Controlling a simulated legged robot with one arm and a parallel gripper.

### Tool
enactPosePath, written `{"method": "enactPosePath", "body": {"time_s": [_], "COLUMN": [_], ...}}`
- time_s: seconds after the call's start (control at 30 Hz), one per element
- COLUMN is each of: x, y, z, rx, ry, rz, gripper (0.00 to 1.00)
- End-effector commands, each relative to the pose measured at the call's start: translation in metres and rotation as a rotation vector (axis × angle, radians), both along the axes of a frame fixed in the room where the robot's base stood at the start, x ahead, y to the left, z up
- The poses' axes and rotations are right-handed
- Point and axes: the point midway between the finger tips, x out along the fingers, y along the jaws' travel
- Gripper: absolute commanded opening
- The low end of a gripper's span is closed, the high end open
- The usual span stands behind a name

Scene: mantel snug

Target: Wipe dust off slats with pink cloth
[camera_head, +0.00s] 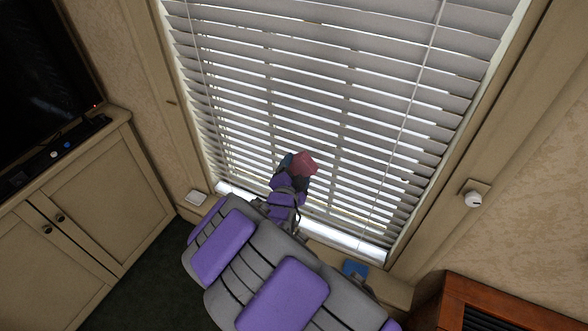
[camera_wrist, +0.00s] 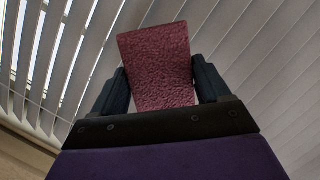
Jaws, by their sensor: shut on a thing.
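The pink cloth (camera_head: 305,163) is in front of the lower middle of the window blind. In the wrist view the cloth (camera_wrist: 157,66) stands up between two dark fingers as a textured, flat-looking pad. I cannot tell whether the cloth touches a slat. Dust on the slats is too small to make out.
A beige cabinet (camera_head: 75,215) with a black television (camera_head: 40,70) stands at the left. A blue item (camera_head: 355,268) lies on the sill at the lower right. A reddish wooden cabinet (camera_head: 500,310) is at the bottom right. Thin cords (camera_head: 408,115) hang over the blind.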

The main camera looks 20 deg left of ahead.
Motion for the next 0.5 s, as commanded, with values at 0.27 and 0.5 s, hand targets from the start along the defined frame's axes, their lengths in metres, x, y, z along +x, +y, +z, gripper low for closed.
{"method": "enactPosePath", "body": {"time_s": [0.27,0.5], "x": [0.005,0.026], "y": [0.003,-0.001], "z": [-0.002,-0.001], "rx": [0.000,-0.001], "ry": [0.000,0.001], "rz": [0.000,-0.003], "gripper": [0.52,0.52]}}
